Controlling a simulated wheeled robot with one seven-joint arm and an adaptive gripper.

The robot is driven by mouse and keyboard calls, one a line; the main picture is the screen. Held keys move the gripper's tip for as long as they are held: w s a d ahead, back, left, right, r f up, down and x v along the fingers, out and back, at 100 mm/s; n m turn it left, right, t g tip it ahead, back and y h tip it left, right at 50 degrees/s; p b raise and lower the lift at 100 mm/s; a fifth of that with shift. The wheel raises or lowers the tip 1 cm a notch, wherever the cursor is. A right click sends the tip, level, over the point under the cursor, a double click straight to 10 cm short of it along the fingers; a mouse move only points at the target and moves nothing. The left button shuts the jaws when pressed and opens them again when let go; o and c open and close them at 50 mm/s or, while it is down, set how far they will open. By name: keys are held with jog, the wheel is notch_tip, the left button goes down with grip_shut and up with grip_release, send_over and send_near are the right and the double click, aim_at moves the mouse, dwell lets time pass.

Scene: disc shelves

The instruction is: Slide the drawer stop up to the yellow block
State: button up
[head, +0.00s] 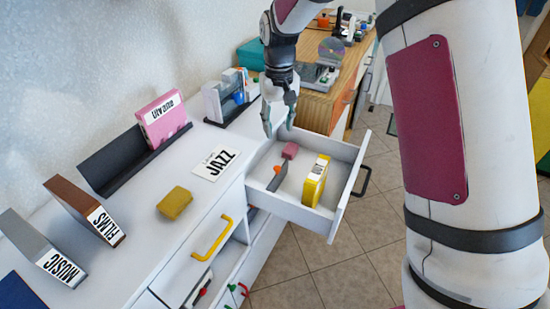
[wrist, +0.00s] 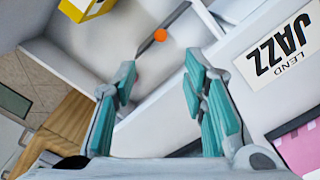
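The yellow block (head: 315,182) stands upright in the open drawer, toward its front, with a white label on its edge. Its corner also shows at the top left of the wrist view (wrist: 82,8). The drawer stop (head: 280,177), a thin dark grey plate with an orange knob, stands to the left of the block with a gap of bare drawer floor between. In the wrist view the stop (wrist: 147,45) lies beyond my fingertips. My gripper (head: 280,124) points down over the drawer's far part. In the wrist view my gripper (wrist: 160,78) is open and empty.
A small pink piece (head: 290,150) is in the drawer by the stop's far end. The drawer (head: 345,195) has low white walls and a dark handle. A JAZZ card (head: 216,163) and a yellow sponge-like block (head: 174,203) lie on the white top. A wooden desk (head: 325,105) stands behind.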

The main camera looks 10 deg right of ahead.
aim_at(278, 167)
jog(key=f, duration=0.7)
jog(key=f+b, duration=0.1)
jog(key=f, duration=0.6)
jog(key=shift+w+a+f, duration=0.1)
jog(key=shift+w+f, duration=0.1)
jog(key=shift+f, duration=0.1)
grip_shut()
